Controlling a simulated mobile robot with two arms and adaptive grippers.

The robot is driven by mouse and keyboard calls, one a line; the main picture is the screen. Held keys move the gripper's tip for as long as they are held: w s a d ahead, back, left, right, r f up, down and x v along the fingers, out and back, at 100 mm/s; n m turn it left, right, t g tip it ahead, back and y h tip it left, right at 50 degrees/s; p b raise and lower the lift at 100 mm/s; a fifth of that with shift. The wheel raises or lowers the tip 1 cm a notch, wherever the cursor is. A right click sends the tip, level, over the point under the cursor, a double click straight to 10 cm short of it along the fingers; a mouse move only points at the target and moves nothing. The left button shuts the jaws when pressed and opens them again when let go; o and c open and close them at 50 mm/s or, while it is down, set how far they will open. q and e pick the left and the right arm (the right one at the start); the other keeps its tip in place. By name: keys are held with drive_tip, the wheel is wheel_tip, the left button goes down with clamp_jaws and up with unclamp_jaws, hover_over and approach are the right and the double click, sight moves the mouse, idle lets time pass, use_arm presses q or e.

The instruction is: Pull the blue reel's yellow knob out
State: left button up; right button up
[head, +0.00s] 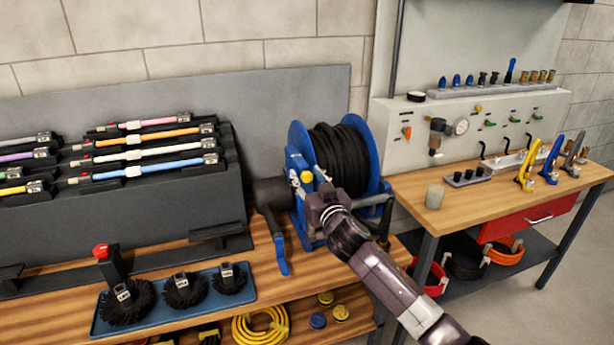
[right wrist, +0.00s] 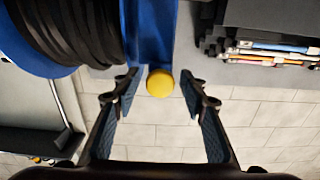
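The blue reel (head: 300,143) stands on the wooden bench, wound with black hose (head: 340,155). Its yellow knob (head: 307,177) shows on the side facing me. My right gripper (head: 313,190) is right at the knob in the head view. In the right wrist view the yellow knob (right wrist: 160,84) appears between the two spread fingertips of the right gripper (right wrist: 161,78), with a gap on each side. The fingers are open and hold nothing. The blue frame of the reel (right wrist: 150,30) lies just behind the knob. My left gripper is not in view.
A blue crank handle (head: 280,250) hangs at the reel's front left. A blue tray (head: 205,305) with black brushes lies left on the bench. A dark rack (head: 110,225) with coloured rods stands behind it. A second bench (head: 440,215) with tools stands right.

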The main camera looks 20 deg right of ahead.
clamp_jaws()
idle(0.3)
drive_tip(key=shift+s+f, duration=0.2)
drive_tip(key=shift+s, duration=0.25)
drive_tip(key=shift+s+r+p, duration=0.1)
drive_tip(key=shift+s+p, duration=0.25)
drive_tip(key=shift+s, duration=0.4)
drive_tip(key=shift+w, duration=0.1)
drive_tip(key=shift+c, duration=1.8)
unclamp_jaws()
drive_tip(key=o, duration=0.4)
drive_tip(key=shift+d+r, duration=0.1)
drive_tip(key=shift+c, duration=0.2)
